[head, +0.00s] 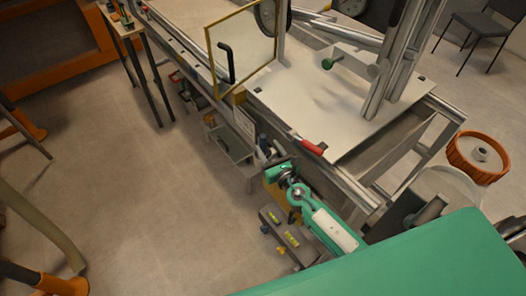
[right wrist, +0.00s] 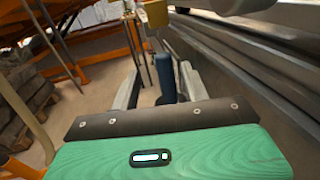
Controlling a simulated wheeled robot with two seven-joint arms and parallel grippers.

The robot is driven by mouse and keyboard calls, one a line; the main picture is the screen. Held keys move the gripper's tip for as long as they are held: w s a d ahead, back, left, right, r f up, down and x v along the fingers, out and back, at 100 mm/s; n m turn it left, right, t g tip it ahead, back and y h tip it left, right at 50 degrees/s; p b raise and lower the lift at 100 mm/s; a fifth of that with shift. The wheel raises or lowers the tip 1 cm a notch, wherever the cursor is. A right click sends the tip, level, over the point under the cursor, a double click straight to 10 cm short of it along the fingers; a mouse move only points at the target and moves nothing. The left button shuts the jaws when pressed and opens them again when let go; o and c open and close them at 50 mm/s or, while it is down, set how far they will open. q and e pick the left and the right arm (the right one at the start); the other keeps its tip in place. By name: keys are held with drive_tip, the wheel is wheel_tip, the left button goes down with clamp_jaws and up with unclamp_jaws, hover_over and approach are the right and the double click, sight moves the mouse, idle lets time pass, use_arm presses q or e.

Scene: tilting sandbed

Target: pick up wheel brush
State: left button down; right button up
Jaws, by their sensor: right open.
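My right gripper (head: 268,156) is beside the long side of the sandbed (head: 335,125), just below its near rim. In the right wrist view its two grey fingers (right wrist: 165,85) stand open, apart from each other. A dark blue upright cylinder (right wrist: 166,80) shows between the fingers; it may be the handle of the wheel brush, but bristles are not visible. I cannot tell whether it touches either finger. My left gripper is not in view.
A red grip (head: 313,147) lies at the bed's near edge. A framed clear panel (head: 241,50) stands at its left part. A low shelf (head: 230,147) hangs under the rail. The floor at left is largely clear.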

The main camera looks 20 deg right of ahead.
sight(265, 137)
drive_tip(key=shift+w+a+r, duration=0.1)
drive_tip(key=shift+w, duration=1.4)
drive_tip(key=shift+w+a, duration=0.1)
drive_tip(key=shift+w, duration=1.4)
clamp_jaws()
drive_tip(key=shift+r+p, duration=0.15)
drive_tip(key=shift+p, duration=0.2)
drive_tip(key=shift+d+r, duration=0.1)
